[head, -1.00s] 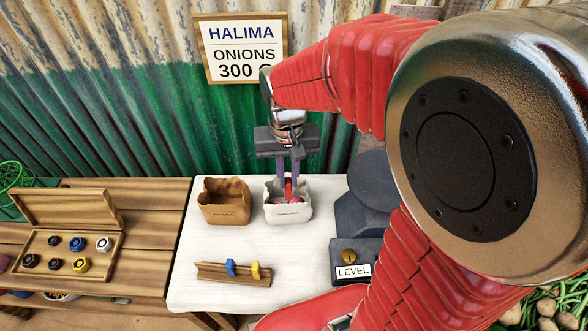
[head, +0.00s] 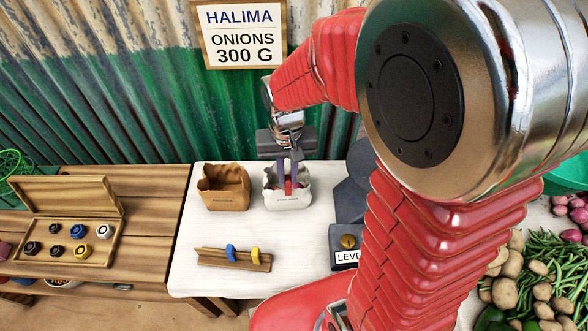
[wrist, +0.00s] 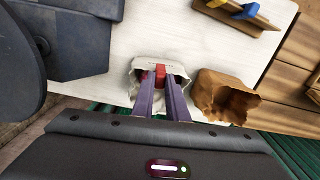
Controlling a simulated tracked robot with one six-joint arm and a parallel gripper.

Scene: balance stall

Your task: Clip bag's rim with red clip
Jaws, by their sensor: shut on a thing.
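The white bag (head: 287,201) stands upright on the white tabletop with its ragged mouth open. It also shows in the wrist view (wrist: 145,63). My gripper (head: 289,180) points down over the bag's mouth. Its two purple fingers are shut on the red clip (wrist: 160,74), which also shows in the head view (head: 289,187). The clip is at the bag's near rim, the side with the print. I cannot tell whether it straddles the rim or sits just inside it. The fingers in the wrist view (wrist: 160,84) partly cover the bag's mouth.
A brown open bag (head: 224,200) stands close on the left. A wooden rack (head: 212,257) with a blue clip (head: 230,253) and a yellow clip (head: 255,255) lies in front. A dark scale (head: 345,240) is on the right. A weight box (head: 68,232) is far left.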

